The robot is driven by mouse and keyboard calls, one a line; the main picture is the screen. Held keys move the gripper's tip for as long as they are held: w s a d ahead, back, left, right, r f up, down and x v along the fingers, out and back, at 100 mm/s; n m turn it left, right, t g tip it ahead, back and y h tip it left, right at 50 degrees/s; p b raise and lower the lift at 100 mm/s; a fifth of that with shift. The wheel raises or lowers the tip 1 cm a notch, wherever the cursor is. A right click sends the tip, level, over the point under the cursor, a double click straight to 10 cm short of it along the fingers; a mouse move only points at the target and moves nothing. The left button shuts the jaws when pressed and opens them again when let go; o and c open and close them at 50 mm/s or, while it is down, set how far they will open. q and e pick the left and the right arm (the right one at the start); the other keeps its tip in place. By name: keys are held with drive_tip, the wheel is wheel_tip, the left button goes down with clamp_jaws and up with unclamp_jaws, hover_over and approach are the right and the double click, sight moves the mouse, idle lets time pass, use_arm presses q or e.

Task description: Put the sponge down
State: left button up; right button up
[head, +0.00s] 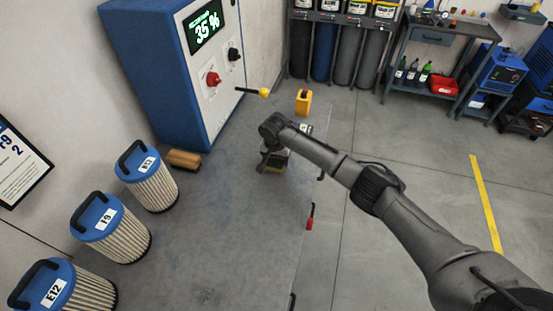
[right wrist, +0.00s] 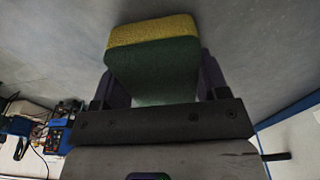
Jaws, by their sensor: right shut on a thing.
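The sponge (right wrist: 152,60) is a block with a yellow layer and a dark green layer. My right gripper (right wrist: 155,75) is shut on it, with one finger on each side in the right wrist view. In the head view my right gripper (head: 272,160) is over the far part of the grey bench top (head: 225,225), and the sponge (head: 275,168) shows partly below it. I cannot tell whether the sponge touches the bench top. My left gripper is not in view.
Several blue-capped filters (head: 152,185) stand along the bench's left side. A brown block (head: 184,159) lies by the blue-and-white cabinet (head: 165,85). A lever with a yellow knob (head: 264,92) sticks out from the cabinet. A yellow object (head: 303,103) stands beyond my gripper. The bench's middle is clear.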

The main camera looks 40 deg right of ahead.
sight(275, 160)
drive_tip(key=shift+f, duration=0.1)
drive_tip(key=o, duration=0.4)
drive_tip(key=shift+f, duration=0.1)
drive_tip(key=o, duration=0.5)
drive_tip(key=shift+r, duration=0.3)
drive_tip(key=r, duration=0.3)
drive_tip(key=r+p, duration=0.1)
drive_tip(key=r, duration=0.3)
drive_tip(key=a+r, duration=0.1)
drive_tip(key=r, duration=0.2)
drive_tip(key=shift+s+r+p, duration=0.2)
drive_tip(key=shift+s+p, duration=0.1)
drive_tip(key=shift+p, duration=0.05)
drive_tip(key=shift+s+a+r, duration=0.1)
drive_tip(key=shift+r, duration=0.55)
